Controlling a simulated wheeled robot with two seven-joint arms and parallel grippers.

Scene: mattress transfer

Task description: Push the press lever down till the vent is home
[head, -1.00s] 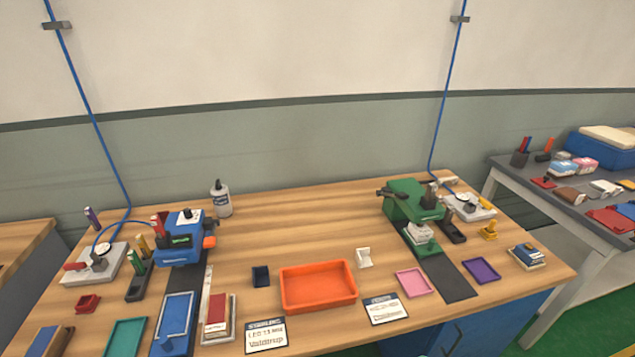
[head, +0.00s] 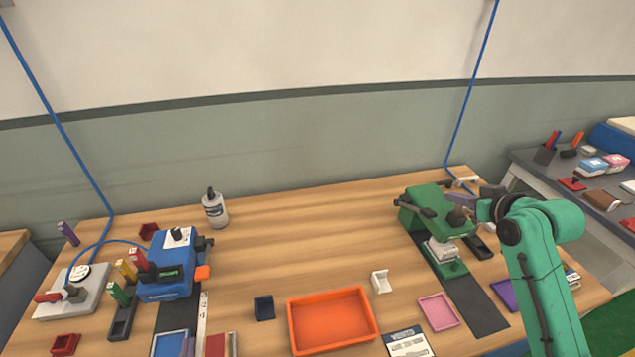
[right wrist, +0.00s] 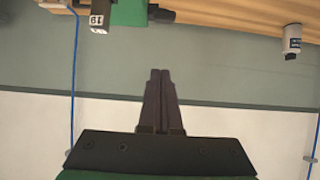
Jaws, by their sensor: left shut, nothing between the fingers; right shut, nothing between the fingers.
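The green press (head: 428,208) stands at the right of the workbench, with a dark knob and a dark bar on its upper part. I cannot tell which is the lever. A white piece (head: 441,250), perhaps the vent with its holder, sits under the press head; its seating is not clear. My right gripper (head: 462,200) is shut and empty, its fingers at the right of the press top; contact cannot be told. Its closed fingers also show in the right wrist view (right wrist: 160,85).
A blue machine (head: 170,275) stands at left beside coloured sticks. An orange tray (head: 331,348), a white bracket (head: 380,282) and a pink tray (head: 438,311) lie in front. A glue bottle (head: 215,209) stands behind. The back middle is clear.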

